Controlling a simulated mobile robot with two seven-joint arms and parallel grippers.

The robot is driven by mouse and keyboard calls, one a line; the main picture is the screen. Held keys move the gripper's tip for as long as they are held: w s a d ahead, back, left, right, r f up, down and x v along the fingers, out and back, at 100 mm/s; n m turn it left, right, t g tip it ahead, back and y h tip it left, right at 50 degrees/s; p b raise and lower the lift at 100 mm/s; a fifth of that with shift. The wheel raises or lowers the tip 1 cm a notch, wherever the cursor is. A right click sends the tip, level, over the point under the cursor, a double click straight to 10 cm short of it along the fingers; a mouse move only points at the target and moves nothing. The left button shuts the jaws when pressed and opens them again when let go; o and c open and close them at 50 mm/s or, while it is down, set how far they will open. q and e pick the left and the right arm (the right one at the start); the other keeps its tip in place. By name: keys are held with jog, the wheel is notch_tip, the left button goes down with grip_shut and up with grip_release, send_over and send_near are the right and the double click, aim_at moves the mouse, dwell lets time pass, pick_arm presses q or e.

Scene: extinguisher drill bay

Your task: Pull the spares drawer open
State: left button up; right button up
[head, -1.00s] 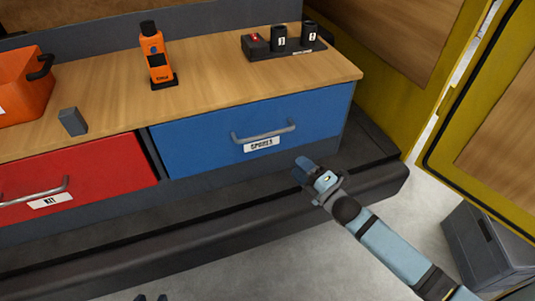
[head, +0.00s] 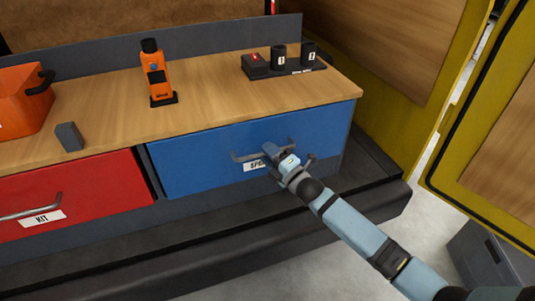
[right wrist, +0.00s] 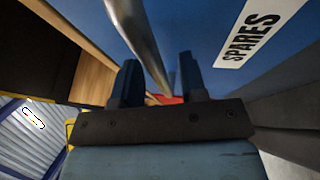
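The blue spares drawer (head: 210,160) is shut under the wooden worktop, its front in line with the cabinet. Its grey bar handle (head: 244,157) sits above the white SPARES label, which my right gripper partly covers in the head view. My right gripper (head: 272,153) is at the right half of the handle. In the right wrist view its two fingers (right wrist: 158,80) are apart, and the handle bar (right wrist: 145,45) runs between them in the picture. I cannot tell whether they touch it. The SPARES label (right wrist: 256,35) shows at upper right. My left gripper is out of view.
A red KIT drawer (head: 75,190) is shut at left. On the worktop (head: 215,95) stand an orange handheld device (head: 155,72), a black holder (head: 290,69), a grey block (head: 69,137) and an orange bin (head: 22,100). A dark ledge (head: 220,230) juts out below the drawers.

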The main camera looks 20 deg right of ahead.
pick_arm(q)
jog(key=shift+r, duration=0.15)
pick_arm(e)
jog(key=shift+w+a, duration=0.2)
jog(key=shift+w, duration=0.05)
jog(key=c, duration=0.6)
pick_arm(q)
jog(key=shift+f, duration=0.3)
pick_arm(e)
grip_shut()
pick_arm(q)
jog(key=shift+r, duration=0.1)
pick_arm(e)
jog(key=shift+s+r, duration=0.1)
pick_arm(q)
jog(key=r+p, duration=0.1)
jog(key=p, duration=0.2)
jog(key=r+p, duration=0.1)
jog(key=p, duration=0.2)
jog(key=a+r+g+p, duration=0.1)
jog(key=p, duration=0.2)
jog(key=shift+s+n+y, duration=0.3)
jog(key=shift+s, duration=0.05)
pick_arm(e)
jog(key=s, duration=2.5)
jog(key=shift+s+d, duration=0.15)
jog(key=shift+d, duration=0.3)
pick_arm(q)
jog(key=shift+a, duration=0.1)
